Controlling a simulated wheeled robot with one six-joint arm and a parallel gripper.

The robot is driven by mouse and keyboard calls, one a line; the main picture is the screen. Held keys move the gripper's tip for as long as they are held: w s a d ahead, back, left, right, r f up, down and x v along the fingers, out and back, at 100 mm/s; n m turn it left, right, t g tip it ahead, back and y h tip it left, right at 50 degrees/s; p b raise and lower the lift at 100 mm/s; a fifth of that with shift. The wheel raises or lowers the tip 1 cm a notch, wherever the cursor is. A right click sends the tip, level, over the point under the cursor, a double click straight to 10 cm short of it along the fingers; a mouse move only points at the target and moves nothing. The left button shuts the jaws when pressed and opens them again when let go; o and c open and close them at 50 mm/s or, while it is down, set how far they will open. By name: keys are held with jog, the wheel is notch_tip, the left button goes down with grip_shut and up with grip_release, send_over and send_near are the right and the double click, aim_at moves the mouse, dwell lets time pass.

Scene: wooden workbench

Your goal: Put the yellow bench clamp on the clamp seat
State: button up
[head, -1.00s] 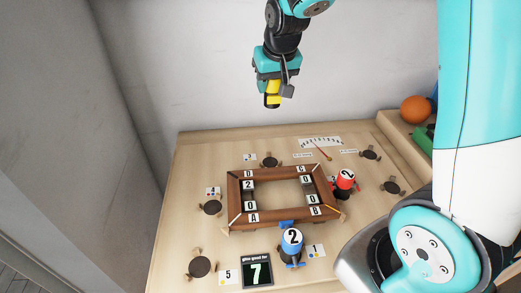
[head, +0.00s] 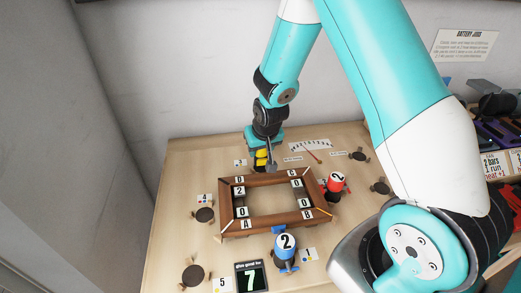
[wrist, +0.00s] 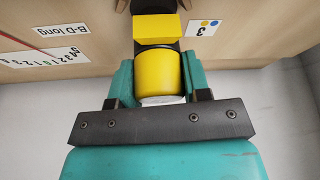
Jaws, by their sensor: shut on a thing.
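The yellow bench clamp (head: 262,161) is held upright in my gripper (head: 263,148) at the back of the workbench, behind the wooden frame. In the wrist view the clamp (wrist: 158,70) sits between the teal fingers, with a black part beyond its yellow block. The round dark seat at that back spot is hidden behind the clamp and gripper in the head view. I cannot tell whether the clamp touches it. Other round dark clamp seats stand at the left (head: 204,215), front left (head: 193,275) and right (head: 358,155).
The wooden frame (head: 229,211) with number tiles fills the middle of the bench. A blue clamp (head: 285,246) stands at its front and a red clamp (head: 334,184) at its right.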

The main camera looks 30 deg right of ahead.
jog(key=shift+f, duration=0.55)
jog(key=shift+f, duration=0.1)
jog(key=o, duration=1.1)
jog(key=shift+r, duration=0.4)
jog(key=v, duration=1.1)
jog(key=s+a+r+n+g+y, duration=0.1)
jog(key=s+a+r+n, duration=0.2)
jog(key=s, duration=0.4)
jog(key=s+a+r+n+g+y, duration=0.2)
jog(key=s+a+r, duration=0.3)
jog(key=s+a, duration=0.3)
jog(key=s+a+r+n+g+y, duration=0.1)
jog(key=s+a+r+n+y, duration=0.1)
jog(key=s+a+r+n, duration=0.2)
jog(key=shift+s+a+r, duration=0.1)
jog(key=shift+s+a, duration=0.3)
jog(key=shift+s, duration=0.3)
jog(key=shift+s+a+r, duration=0.1)
jog(key=shift+s+a, duration=0.25)
jog(key=shift+s, duration=0.4)
jog(key=shift+s+a+r, duration=0.1)
jog(key=shift+s+a, duration=0.3)
jog(key=shift+s, duration=0.3)
